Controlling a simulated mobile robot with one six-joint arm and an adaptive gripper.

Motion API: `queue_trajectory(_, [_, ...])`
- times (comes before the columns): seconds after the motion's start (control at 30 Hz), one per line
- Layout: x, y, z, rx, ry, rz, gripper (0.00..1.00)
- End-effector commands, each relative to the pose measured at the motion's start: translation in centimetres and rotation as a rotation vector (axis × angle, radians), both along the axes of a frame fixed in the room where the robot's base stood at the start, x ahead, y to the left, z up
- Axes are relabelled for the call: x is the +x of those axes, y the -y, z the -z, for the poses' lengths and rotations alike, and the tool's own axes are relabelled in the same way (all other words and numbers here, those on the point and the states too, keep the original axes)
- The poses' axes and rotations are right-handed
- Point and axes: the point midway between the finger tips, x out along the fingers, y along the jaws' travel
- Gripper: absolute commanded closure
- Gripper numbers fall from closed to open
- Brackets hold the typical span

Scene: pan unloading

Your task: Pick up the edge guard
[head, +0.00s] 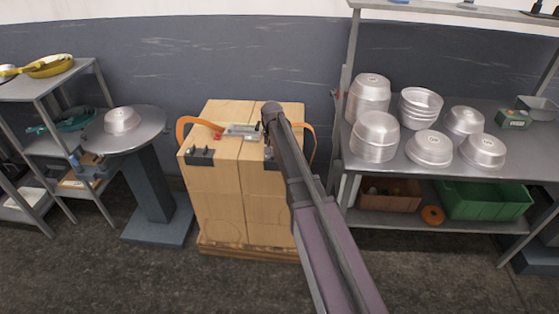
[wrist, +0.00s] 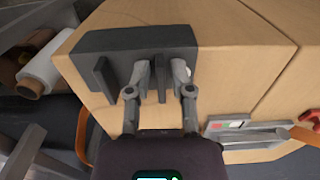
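A dark grey edge guard (wrist: 105,48) sits on the edge of a cardboard box in the wrist view, with upright fins on it. My gripper (wrist: 162,72) is at this guard, its two fingers apart on either side of one fin. Gaps show between the fin and the fingers. In the head view my arm hides most of the gripper. There, one dark guard (head: 199,156) is on the front left top edge of the box stack, and another guard (head: 270,156) is at the front right, partly behind my arm.
An orange strap (head: 187,122) and a metal buckle (head: 242,131) lie over the box stack (head: 220,205). A round pedestal table (head: 150,137) with a metal pan (head: 121,121) stands left. A metal bench (head: 390,166) with several pans stands right.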

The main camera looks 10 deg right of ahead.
Motion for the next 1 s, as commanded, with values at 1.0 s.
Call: queue_trajectory(1.0, [-3.7,-1.1,-3.0,0.000,0.000,-0.002,1.00])
